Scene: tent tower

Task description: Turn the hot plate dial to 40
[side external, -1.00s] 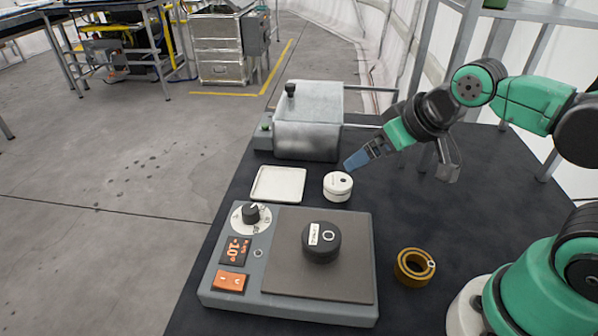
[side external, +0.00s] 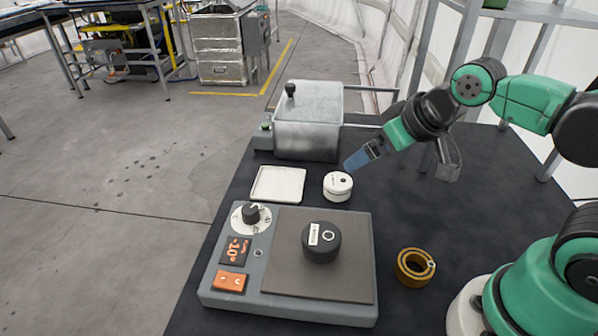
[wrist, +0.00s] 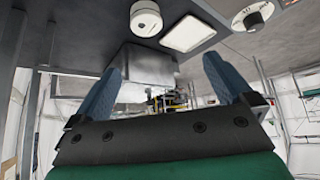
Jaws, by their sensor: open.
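The hot plate (side external: 330,309) is a grey box with a dark square top, at the front of the table in the side external view. Its dial (side external: 251,213) is a black knob on a white scale at the back left corner of the box. The dial also shows at the top right of the wrist view (wrist: 252,19). Below it are a display reading about -10 (side external: 236,251) and an orange switch (side external: 230,281). My gripper (side external: 350,165) is empty above the table, behind and to the right of the dial. Its blue fingers stand wide apart in the wrist view (wrist: 160,85).
A black round weight (side external: 320,245) sits on the plate. Behind the hot plate are a white round container (side external: 338,188), a white tray (side external: 278,184) and a metal box (side external: 308,135). A brass ring (side external: 414,268) lies to the right. Table space between ring and container is clear.

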